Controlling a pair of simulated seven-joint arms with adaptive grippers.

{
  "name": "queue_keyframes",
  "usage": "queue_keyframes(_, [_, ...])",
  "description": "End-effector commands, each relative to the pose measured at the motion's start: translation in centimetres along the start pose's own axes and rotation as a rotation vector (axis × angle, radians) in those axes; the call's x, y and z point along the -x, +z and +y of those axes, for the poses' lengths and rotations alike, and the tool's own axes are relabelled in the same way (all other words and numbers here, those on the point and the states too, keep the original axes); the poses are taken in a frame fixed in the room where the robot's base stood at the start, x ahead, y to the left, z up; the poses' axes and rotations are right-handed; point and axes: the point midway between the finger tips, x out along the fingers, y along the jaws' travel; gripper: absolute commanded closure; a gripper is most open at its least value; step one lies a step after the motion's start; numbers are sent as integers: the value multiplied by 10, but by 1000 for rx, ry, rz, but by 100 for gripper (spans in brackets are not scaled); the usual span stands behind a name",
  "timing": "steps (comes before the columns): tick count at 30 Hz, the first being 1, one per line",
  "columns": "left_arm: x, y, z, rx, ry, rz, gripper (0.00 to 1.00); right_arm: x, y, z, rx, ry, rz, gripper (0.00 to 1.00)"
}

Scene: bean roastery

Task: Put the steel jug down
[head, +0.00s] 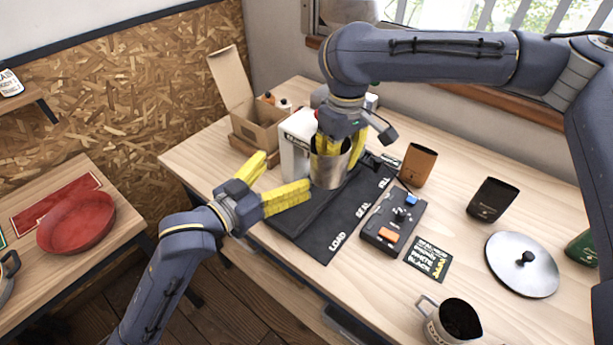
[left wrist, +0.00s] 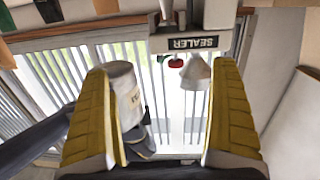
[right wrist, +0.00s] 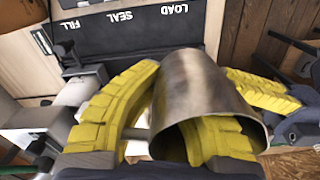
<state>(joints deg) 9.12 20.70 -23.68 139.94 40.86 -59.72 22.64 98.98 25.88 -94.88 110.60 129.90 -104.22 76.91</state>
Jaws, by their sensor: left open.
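The steel jug (head: 327,172) is a plain metal cylinder over the black mat (head: 310,235), close to upright. Whether its base touches the mat I cannot tell. My right gripper (head: 341,150) comes down on it from above. In the right wrist view, one yellow finger reaches inside the jug (right wrist: 195,82) and the other lies outside its wall, so the right gripper (right wrist: 170,125) is shut on the wall. My left gripper (head: 276,182) is open and empty, left of the jug with its fingers pointing towards it. The left wrist view shows its fingers (left wrist: 162,85) wide apart.
The white sealer (head: 297,145) stands behind the jug, beside an open cardboard box (head: 258,125). Right of the mat are a control box (head: 393,222), a brown pouch (head: 418,165), a black pouch (head: 491,200), a round lid (head: 522,266) and a mug of beans (head: 453,322).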

Motion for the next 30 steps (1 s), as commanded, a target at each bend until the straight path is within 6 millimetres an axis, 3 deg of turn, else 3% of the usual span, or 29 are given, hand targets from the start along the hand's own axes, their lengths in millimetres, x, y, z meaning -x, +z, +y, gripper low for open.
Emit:
queue_keyframes(3, [1,-18,32,-14,84,44,6,0,0,0,0,0,1,100])
queue_keyframes(9, [4,-34,63,-25,166,84,6,0,0,0,0,0,1,100])
queue_keyframes(14, [0,-39,72,-27,190,95,6,0,0,0,0,0,0,100])
queue_keyframes(30, [-58,-44,84,-27,190,96,6,0,0,0,0,0,0,100])
